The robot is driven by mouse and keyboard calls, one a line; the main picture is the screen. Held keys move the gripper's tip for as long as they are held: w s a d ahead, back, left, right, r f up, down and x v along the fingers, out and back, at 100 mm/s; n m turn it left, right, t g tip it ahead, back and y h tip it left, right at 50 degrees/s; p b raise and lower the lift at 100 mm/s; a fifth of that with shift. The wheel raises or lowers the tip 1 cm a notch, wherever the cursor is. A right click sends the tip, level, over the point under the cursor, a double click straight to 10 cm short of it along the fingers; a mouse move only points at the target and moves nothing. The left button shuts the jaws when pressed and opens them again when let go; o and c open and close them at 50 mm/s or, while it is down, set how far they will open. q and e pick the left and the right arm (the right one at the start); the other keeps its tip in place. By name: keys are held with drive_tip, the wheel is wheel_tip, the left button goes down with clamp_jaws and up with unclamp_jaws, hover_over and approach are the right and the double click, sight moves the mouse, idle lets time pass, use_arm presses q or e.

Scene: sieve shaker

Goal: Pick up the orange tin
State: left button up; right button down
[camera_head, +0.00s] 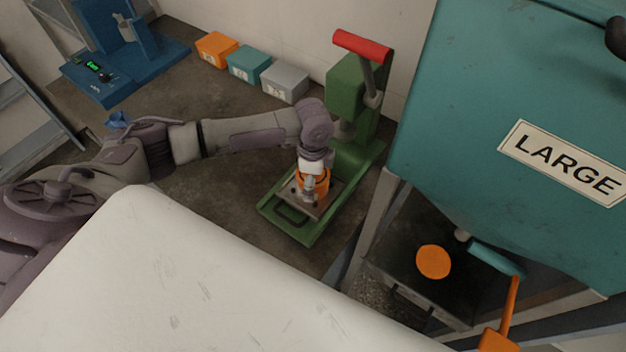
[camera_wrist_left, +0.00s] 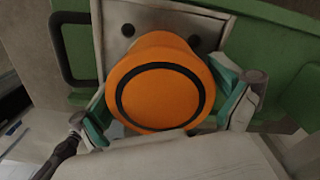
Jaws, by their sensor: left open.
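The orange tin (camera_head: 313,186) stands on the metal plate of the green press (camera_head: 288,231). In the left wrist view the tin (camera_wrist_left: 158,92) fills the middle, its round top with a black ring facing the camera. My left gripper (camera_head: 312,190) reaches down over the tin from the left. In the left wrist view its open fingers (camera_wrist_left: 168,112) are on either side of the tin, with teal pads turned toward it. I cannot tell whether the pads touch it. The gripper hides part of the tin in the head view. My right gripper is not in view.
The press's red-handled lever (camera_head: 362,46) rises behind the arm. Orange (camera_head: 216,49), teal (camera_head: 249,64) and grey (camera_head: 285,82) boxes line the wall. A large teal hopper (camera_head: 480,100) stands right, with an orange disc (camera_head: 433,261) below it. A blue device (camera_head: 125,70) sits at the back left.

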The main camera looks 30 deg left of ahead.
use_arm(q)
drive_tip(key=c, duration=1.1)
drive_tip(key=shift+r, duration=0.1)
